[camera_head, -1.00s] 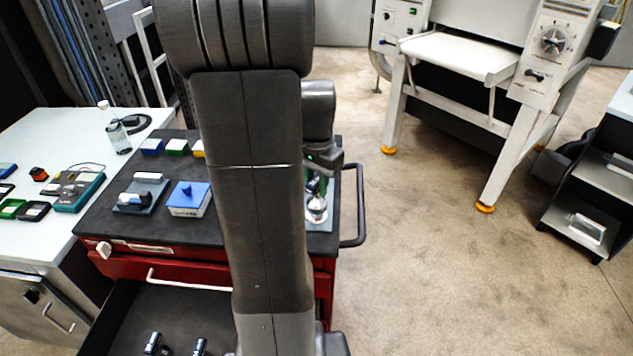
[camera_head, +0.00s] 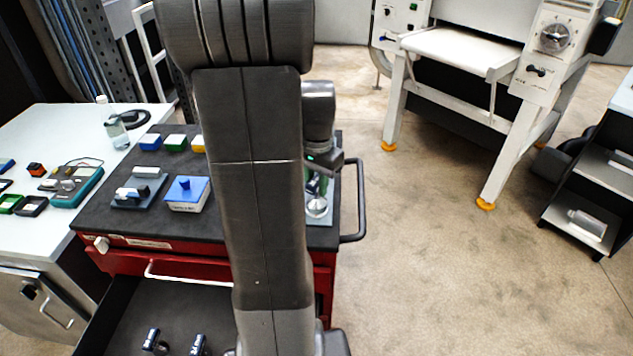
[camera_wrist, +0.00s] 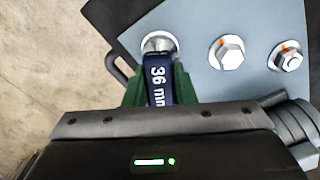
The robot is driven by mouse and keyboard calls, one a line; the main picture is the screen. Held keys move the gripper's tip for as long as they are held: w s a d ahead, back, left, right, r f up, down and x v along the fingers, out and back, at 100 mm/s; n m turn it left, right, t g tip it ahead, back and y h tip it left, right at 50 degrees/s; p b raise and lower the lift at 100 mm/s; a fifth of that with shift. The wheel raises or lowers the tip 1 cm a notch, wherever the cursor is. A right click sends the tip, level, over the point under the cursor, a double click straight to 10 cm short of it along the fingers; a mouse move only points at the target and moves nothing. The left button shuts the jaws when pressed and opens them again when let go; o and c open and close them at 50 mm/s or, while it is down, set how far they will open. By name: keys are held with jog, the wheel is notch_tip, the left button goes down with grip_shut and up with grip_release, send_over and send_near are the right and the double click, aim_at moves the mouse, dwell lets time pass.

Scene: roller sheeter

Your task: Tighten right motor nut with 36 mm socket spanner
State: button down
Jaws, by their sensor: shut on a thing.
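My gripper (camera_wrist: 158,88) has green fingers shut on the dark blue handle of the 36 mm socket spanner (camera_wrist: 157,78), whose white "36 mm" label shows in the wrist view. The spanner's silver head (camera_wrist: 158,43) is over the left end of a grey-blue plate (camera_wrist: 195,82). I cannot tell whether it is around a nut or only above one. Two silver hex nuts with orange marks, a middle one (camera_wrist: 227,52) and one at the right (camera_wrist: 287,57), sit uncovered on the plate. In the head view, my arm hides much of the gripper; a silver round part (camera_head: 317,207) shows below it.
The plate lies on a red tool cart (camera_head: 130,222) with a side handle (camera_head: 358,200) and an open drawer. A blue-lidded box (camera_head: 187,194) stands on the cart. A white table (camera_head: 70,130) is at left, a white machine (camera_head: 455,50) at back right. Floor between is clear.

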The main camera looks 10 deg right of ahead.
dwell(0.4)
jog(key=shift+m, duration=1.8)
jog(key=shift+m+p, duration=0.35)
jog(key=shift+m, duration=1.45)
jog(key=m, duration=0.3)
jog(key=shift+m, duration=0.3)
